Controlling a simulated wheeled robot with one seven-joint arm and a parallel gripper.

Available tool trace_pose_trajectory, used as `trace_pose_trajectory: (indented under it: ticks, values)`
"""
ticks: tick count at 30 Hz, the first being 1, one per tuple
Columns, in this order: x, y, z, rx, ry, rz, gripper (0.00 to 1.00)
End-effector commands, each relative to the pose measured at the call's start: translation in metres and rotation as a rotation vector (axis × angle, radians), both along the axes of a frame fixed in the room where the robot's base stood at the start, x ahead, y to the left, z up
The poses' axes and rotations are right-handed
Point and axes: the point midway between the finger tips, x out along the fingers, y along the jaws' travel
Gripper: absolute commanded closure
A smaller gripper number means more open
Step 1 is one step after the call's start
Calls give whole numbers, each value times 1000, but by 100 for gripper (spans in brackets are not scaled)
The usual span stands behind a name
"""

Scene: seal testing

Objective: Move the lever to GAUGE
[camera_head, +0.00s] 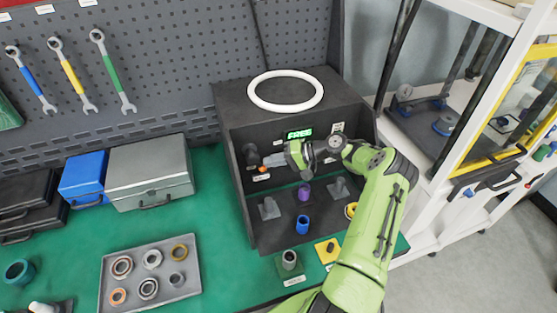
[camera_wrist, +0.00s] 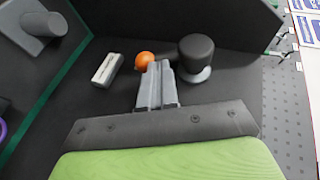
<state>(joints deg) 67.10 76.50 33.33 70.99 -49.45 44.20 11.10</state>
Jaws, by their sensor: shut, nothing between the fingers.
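The lever shows as an orange ball knob (camera_head: 263,169) on the left part of the dark test box's back panel. In the wrist view the orange knob (camera_wrist: 144,60) is just left of and beyond my fingertips; I cannot tell whether they touch. My gripper (camera_head: 270,160) reaches into the box from the right. In the wrist view my gripper (camera_wrist: 159,67) has its two grey fingers together, with nothing between them. A green display (camera_head: 299,134) above appears to read FREE. The lever's position labels are too small to read.
A black cylindrical knob (camera_wrist: 196,53) stands close right of my fingertips; a white label block (camera_wrist: 106,70) is left. The test box (camera_head: 240,212) holds purple and blue parts and grey holders. A white ring (camera_head: 254,92) lies on top. A seal tray (camera_head: 193,249) stands left.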

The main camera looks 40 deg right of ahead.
Motion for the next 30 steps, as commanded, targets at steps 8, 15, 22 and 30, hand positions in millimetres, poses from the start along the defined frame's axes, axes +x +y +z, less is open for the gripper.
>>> trace_pose_trajectory:
  ticks: [8,15,22,30]
  values:
    - [2,10,-17,185,-56,2,100]
    - [4,15,-22,181,-53,1,100]
    - [5,18,-23,181,-53,2,100]
    - [5,19,-23,180,-53,1,100]
